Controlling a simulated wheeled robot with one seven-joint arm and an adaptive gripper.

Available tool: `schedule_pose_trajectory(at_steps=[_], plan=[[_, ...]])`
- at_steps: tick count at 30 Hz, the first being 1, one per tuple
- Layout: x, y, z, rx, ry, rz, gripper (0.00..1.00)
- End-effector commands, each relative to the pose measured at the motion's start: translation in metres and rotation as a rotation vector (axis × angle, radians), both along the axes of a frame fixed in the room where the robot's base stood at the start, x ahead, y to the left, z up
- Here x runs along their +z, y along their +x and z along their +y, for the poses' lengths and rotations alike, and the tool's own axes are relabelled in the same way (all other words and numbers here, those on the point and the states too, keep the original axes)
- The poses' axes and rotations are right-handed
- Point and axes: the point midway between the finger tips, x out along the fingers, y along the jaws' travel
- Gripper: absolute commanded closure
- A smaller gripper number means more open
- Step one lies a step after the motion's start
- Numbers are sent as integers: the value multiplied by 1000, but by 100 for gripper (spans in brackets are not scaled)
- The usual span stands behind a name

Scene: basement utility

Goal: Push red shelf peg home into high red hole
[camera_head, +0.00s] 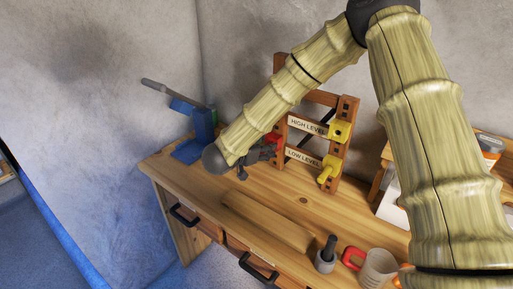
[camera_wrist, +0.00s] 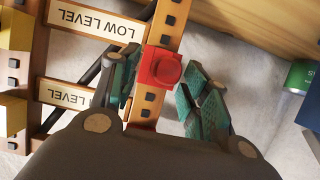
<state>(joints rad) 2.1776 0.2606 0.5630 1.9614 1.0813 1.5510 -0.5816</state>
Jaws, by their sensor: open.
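A wooden rack (camera_head: 348,108) with HIGH LEVEL and LOW LEVEL labels stands on the bench. A red peg (camera_head: 272,137) shows at its left post, partly hidden by my gripper (camera_head: 258,152). In the upside-down wrist view, the square-based red peg (camera_wrist: 160,68) sits against the post, between my two open, green-padded fingers. I see no clear grip on it. A second bit of red (camera_wrist: 140,127) shows on the post, mostly hidden by the gripper body. I cannot tell how deep the peg sits; its hole is hidden.
Yellow pegs stick out of the right post, one high (camera_head: 340,131) and one low (camera_head: 328,169). A blue vise-like tool (camera_head: 203,125) stands left of the gripper.

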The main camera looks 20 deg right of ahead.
Motion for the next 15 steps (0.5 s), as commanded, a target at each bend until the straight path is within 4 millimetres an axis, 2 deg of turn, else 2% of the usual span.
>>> schedule_pose_trajectory(at_steps=[12, 15], plan=[[-3, 4, -4, 2, 0, -1, 54], [-3, 4, -4, 2, 0, -1, 70]])
